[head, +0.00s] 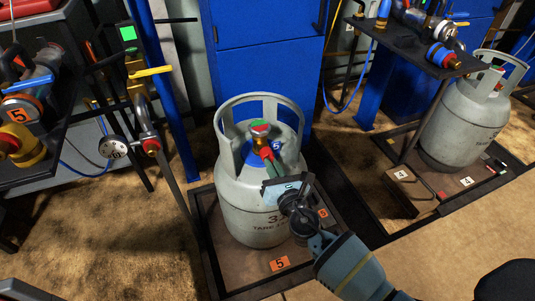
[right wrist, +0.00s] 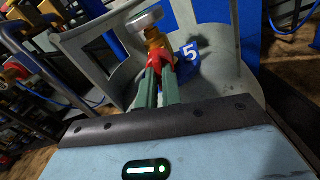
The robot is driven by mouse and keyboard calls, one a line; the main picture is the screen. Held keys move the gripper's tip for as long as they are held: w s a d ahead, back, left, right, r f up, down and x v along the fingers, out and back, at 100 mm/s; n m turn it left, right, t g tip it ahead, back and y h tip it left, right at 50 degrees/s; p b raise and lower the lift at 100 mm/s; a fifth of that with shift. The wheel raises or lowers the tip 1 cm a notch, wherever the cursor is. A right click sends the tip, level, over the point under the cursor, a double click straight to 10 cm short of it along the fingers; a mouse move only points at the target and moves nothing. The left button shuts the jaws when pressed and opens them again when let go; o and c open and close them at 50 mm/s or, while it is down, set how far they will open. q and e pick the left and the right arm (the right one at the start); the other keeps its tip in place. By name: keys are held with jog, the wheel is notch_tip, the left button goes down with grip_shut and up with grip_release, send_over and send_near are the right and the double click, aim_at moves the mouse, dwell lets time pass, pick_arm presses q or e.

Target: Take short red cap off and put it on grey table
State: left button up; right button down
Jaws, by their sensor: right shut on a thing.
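A grey gas cylinder (head: 247,205) stands upright on a scale platform marked 5. On top, inside its collar, is a brass valve (right wrist: 155,36) with a round knob. The short red cap (right wrist: 161,57) is on the side of this valve; it also shows in the head view (head: 266,152). My right gripper (head: 271,163) reaches in from the lower right, its green fingers shut on the red cap, which still appears against the valve. The fingers partly hide the cap. I cannot tell which surface is the grey table. My left gripper is not in view.
The cylinder's collar (head: 226,121) surrounds the valve closely. A dark shelf with valves and hoses (head: 62,132) is at the left. Another dark shelf (head: 418,47) is at the right, beside a second grey cylinder (head: 462,125). A blue cabinet (head: 268,70) stands behind.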

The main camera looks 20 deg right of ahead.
jog(key=shift+n, duration=0.8)
jog(key=n+p, duration=0.1)
jog(key=n, duration=0.1)
jog(key=shift+r+n, duration=0.1)
jog(key=shift+n, duration=0.2)
jog(key=shift+n+p, duration=0.35)
jog(key=shift+n, duration=0.05)
jog(key=shift+n+p, duration=0.45)
jog(key=shift+n, duration=0.55)
jog(key=shift+s+n, duration=0.1)
jog(key=shift+n, duration=0.7)
